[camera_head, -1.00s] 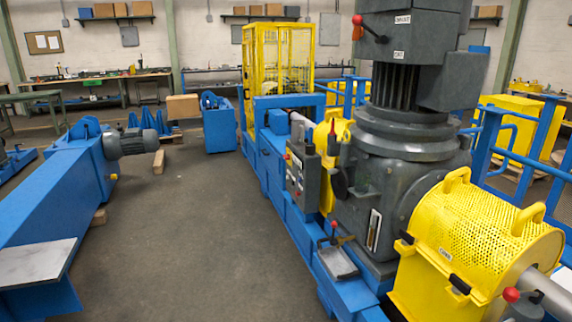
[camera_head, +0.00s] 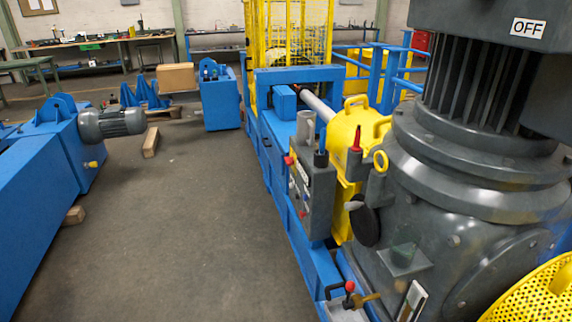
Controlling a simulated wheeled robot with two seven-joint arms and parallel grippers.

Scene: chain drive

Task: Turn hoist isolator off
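A dark grey motor housing (camera_head: 465,25) fills the top right and carries a white label reading OFF (camera_head: 528,28). Its upper part is cut off by the top edge, and no isolator handle shows on the visible part. A grey control box (camera_head: 312,185) with a red button and other small controls stands left of the gearbox. I cannot tell whether it belongs to the hoist isolator. Neither of my grippers is in view.
The grey gearbox (camera_head: 440,250) and a yellow perforated guard (camera_head: 540,295) block the right side. A red-knobbed lever (camera_head: 349,287) sits low on the blue frame. The floor (camera_head: 190,220) is clear between the machine and the blue beam (camera_head: 40,200) with its motor (camera_head: 111,122).

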